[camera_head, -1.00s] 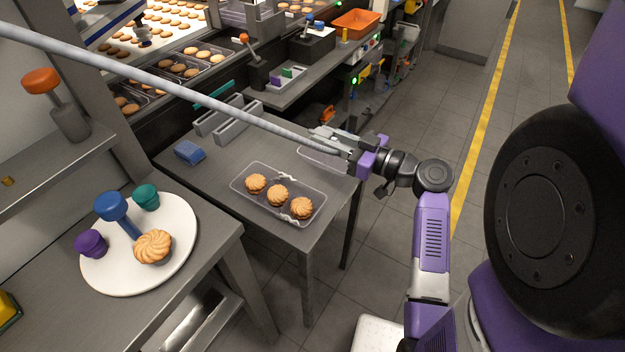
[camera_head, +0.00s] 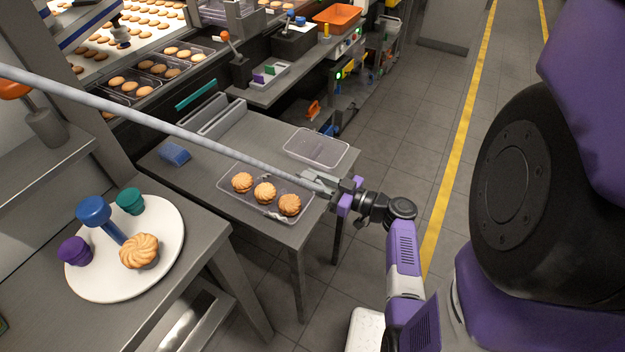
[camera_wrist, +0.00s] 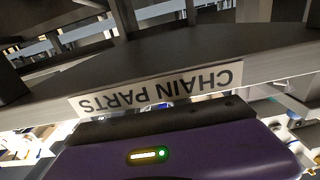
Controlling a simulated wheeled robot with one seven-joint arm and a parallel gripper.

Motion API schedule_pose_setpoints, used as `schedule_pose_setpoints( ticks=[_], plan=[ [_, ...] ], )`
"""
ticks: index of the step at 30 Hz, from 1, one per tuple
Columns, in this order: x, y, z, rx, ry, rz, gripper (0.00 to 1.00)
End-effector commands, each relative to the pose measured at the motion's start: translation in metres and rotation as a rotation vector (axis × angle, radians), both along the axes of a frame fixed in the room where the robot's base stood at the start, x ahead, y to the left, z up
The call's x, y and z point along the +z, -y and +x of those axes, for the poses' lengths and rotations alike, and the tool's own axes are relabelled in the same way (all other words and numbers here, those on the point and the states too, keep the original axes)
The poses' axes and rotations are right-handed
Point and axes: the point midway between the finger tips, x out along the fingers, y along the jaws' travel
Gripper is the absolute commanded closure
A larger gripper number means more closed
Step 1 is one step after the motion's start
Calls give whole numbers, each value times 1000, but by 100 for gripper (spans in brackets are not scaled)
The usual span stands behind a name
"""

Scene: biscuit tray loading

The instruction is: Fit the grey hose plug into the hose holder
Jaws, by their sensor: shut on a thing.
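A long grey hose (camera_head: 180,129) runs from the upper left edge of the head view down to my gripper (camera_head: 322,184). My gripper is shut on the hose's end, above the right edge of the small steel table. The jaws hide most of the grey plug, so its shape and tilt cannot be told. I cannot make out a hose holder in either view. The wrist view shows neither the fingertips nor the plug.
The steel table (camera_head: 262,148) bears a tray of biscuits (camera_head: 236,206), an empty clear tray (camera_head: 318,160) and a blue sponge-like block (camera_head: 174,153). A white plate (camera_head: 172,240) stands nearer. A "CHAIN PARTS" label (camera_wrist: 155,90) shows upside down. Open floor lies right.

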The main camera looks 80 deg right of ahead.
Motion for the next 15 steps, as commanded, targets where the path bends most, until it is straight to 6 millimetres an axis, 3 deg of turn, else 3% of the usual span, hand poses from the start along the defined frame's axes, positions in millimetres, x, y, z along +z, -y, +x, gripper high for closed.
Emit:
schedule_pose_setpoints(
  ticks=[12,13,15],
  plan=[
    [-5,0,0,1,1,-1,100],
    [-4,0,0,1,0,-1,73],
    [-3,0,0,1,0,-1,60]
  ],
)
